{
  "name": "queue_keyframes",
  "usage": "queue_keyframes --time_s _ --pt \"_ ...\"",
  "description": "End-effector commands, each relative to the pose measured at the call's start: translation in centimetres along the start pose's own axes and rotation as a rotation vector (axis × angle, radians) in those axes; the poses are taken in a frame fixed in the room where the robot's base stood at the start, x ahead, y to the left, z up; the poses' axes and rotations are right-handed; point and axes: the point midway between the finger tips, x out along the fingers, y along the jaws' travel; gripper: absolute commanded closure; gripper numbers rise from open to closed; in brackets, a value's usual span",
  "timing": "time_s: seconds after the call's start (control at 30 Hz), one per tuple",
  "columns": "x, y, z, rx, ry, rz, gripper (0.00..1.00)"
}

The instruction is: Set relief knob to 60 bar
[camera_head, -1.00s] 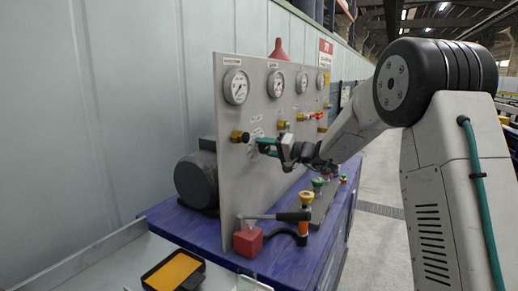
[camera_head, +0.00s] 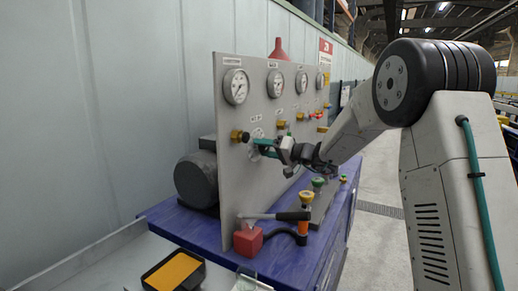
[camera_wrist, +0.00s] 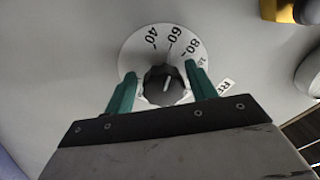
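The relief knob (camera_wrist: 163,88) is black with a white pointer line, on a white dial (camera_wrist: 130,53) marked 40, 60 and 80. The pointer runs up the picture, roughly toward the 60 mark; its exact reading is hard to tell. My gripper (camera_wrist: 160,72) has one green finger on each side of the knob. A gap shows at the left finger; the right fingertip is very near the knob, and contact there is unclear. In the head view my gripper (camera_head: 264,147) is at the front of the grey panel (camera_head: 236,190), and its fingers hide the knob.
Several gauges (camera_head: 236,87) line the panel top. A brass fitting (camera_head: 237,135) sits left of my gripper. A hammer (camera_head: 285,216), a red block (camera_head: 247,242) and a green-topped item (camera_head: 318,182) are on the blue bench (camera_head: 190,224) below. A yellow-filled tray (camera_head: 173,272) stands in front.

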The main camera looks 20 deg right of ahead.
Motion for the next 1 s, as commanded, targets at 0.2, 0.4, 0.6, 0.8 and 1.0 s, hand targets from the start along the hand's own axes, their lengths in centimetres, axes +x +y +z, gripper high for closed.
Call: queue_keyframes --time_s 0.2,0.4,0.6,0.8,1.0 --pt "0.1 -0.2 -0.2 -0.002 0.003 -0.002 0.38" --pt "-0.9 -0.2 -0.3 -0.003 0.005 -0.002 0.38" --pt "-4.4 -0.1 -0.3 -0.002 0.007 0.001 0.38" --pt "-7.0 -0.1 -0.2 -0.001 0.005 0.000 0.38" --pt "-7.8 -0.1 -0.2 -0.002 0.004 -0.001 0.38"
